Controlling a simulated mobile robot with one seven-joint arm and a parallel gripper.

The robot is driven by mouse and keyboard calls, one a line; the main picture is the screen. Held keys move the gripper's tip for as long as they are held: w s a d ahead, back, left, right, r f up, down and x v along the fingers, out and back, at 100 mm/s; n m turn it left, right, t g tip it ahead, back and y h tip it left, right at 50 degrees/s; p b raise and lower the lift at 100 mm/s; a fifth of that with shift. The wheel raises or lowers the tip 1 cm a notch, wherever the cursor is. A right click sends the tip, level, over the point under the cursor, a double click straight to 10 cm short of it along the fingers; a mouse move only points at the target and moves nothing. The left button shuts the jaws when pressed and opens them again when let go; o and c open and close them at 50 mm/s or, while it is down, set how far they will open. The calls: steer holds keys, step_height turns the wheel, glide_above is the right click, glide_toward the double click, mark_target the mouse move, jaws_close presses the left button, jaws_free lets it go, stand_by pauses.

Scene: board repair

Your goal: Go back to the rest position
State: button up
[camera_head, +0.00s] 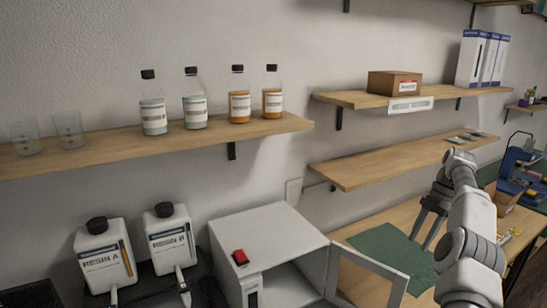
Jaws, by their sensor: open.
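My gripper (424,222) is at the right of the head view, at the end of my white and grey arm. Its dark fingers are apart and point down and to the left. Nothing shows between them. It appears over the green mat (385,252) on the wooden table, and I cannot tell its exact height above it.
A white box-shaped cabinet (262,232) with a red button has its door (366,275) swung open towards the arm. Resin A (104,262) and Resin B (170,242) bottles stand to its left. A bottle shelf (90,153) and two right-hand shelves (385,165) project from the wall.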

steer(key=s+a+r+m+t+h, duration=0.1)
steer(key=a+r+m+t+h, duration=0.35)
steer(key=a+r, duration=1.3)
steer(key=s+a+r+m, duration=0.4)
steer(key=s+a+m, duration=0.4)
steer(key=s, duration=0.4)
steer(key=s+a+f+m+t, duration=0.1)
steer(key=s+a+f+m, duration=0.2)
steer(key=s, duration=0.6)
steer(key=s+a+f+m+t, duration=0.1)
steer(key=s+a+f+m, duration=0.2)
steer(key=s, duration=0.6)
step_height(320, 180, down, 2)
steer(key=shift+s+a+f+m+y, duration=0.15)
steer(key=shift+s+m+y, duration=0.15)
steer(key=shift+m, duration=0.95)
steer(key=shift+s+t, duration=0.1)
steer(key=shift+t, duration=0.15)
